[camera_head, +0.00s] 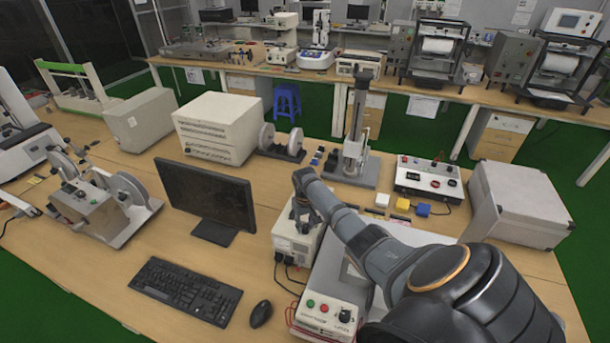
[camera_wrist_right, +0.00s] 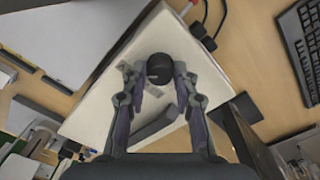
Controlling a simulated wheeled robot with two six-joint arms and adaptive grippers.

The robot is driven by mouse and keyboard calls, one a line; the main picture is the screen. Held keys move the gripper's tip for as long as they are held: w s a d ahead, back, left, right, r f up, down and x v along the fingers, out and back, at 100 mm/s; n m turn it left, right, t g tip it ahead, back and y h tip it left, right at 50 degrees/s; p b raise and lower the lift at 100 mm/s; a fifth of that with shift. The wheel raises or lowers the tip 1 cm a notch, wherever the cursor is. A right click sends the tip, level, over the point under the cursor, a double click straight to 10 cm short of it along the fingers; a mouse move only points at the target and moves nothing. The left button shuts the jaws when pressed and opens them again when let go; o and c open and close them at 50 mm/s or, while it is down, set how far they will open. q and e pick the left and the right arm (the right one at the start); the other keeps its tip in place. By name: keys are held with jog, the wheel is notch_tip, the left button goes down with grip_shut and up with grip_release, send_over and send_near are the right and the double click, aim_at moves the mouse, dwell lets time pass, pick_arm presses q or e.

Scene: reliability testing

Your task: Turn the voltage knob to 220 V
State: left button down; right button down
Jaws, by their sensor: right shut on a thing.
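The voltage knob (camera_wrist_right: 159,68) is a round black knob with a small light mark, on the face of a white instrument (camera_wrist_right: 96,107). In the right wrist view my right gripper (camera_wrist_right: 159,73) has a finger on each side of the knob and is shut on it. In the head view the white instrument (camera_head: 291,245) stands right of the monitor, and my right gripper (camera_head: 301,212) reaches down to it. My arm hides part of the instrument, and the knob cannot be made out there. The knob's scale is too small to read. My left gripper is not in view.
A monitor (camera_head: 207,195), keyboard (camera_head: 186,290) and mouse (camera_head: 260,314) lie left of the instrument. A unit with red and green buttons (camera_head: 325,313) stands in front. Cables (camera_head: 287,269) hang by the instrument. A control box (camera_head: 428,179) and grey case (camera_head: 520,203) stand right.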

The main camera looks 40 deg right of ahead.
aim_at(305, 227)
dwell(0.3)
jog(key=c, duration=1)
grip_release()
notch_tip(305, 227, up, 12)
